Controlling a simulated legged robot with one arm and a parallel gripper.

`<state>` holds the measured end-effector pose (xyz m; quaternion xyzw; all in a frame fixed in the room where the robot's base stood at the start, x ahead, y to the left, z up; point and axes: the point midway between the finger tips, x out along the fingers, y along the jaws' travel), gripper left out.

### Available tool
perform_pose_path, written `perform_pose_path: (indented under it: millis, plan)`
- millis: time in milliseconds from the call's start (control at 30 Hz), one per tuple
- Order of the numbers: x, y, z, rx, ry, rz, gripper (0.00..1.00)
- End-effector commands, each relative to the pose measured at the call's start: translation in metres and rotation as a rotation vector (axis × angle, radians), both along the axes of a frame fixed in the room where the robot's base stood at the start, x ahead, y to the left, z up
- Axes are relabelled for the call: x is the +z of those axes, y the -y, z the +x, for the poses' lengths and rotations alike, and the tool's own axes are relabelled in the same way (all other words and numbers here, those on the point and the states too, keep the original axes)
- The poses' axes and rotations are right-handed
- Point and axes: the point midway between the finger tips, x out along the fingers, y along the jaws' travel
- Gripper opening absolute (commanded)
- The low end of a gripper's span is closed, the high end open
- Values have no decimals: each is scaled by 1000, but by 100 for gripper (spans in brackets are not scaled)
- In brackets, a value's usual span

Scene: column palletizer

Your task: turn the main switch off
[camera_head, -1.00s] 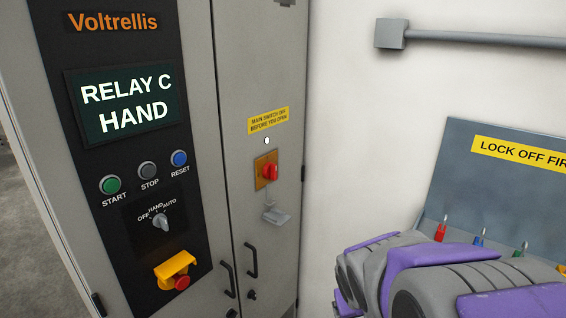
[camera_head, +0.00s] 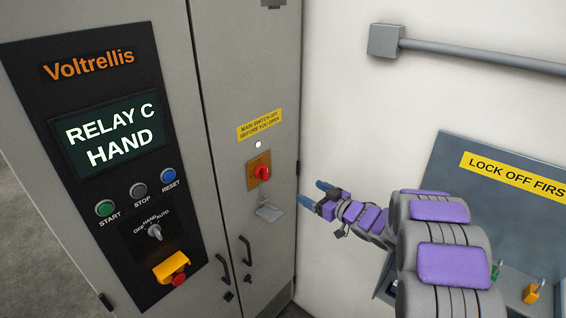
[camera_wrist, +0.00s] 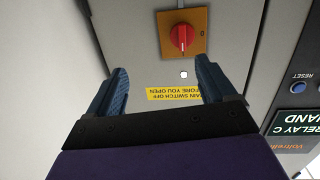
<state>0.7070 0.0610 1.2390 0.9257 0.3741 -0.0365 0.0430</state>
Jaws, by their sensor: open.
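The main switch is a red rotary knob (camera_head: 262,173) on an orange-yellow plate (camera_head: 252,163) on the right cabinet door. In the wrist view the picture is upside down, and the red knob (camera_wrist: 182,38) is above and beyond my fingertips, with a "0" mark at the plate's right. My gripper (camera_head: 316,197) is to the right of the switch in the head view, apart from it. In the wrist view my gripper (camera_wrist: 160,80) has its two blue fingers spread wide with nothing between them.
A yellow warning label (camera_head: 259,125) and a white lamp (camera_head: 258,145) are above the switch, with a grey hasp (camera_head: 269,211) below. The control panel (camera_head: 108,205) is left. A grey lock-off board (camera_head: 480,190) and wall conduit (camera_head: 480,58) are right.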

Motion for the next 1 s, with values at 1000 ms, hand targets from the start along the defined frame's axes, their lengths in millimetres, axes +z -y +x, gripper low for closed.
perform_pose_path:
  millis: [1000]
  plan:
    - [4,-126,63,143,26,115,84]
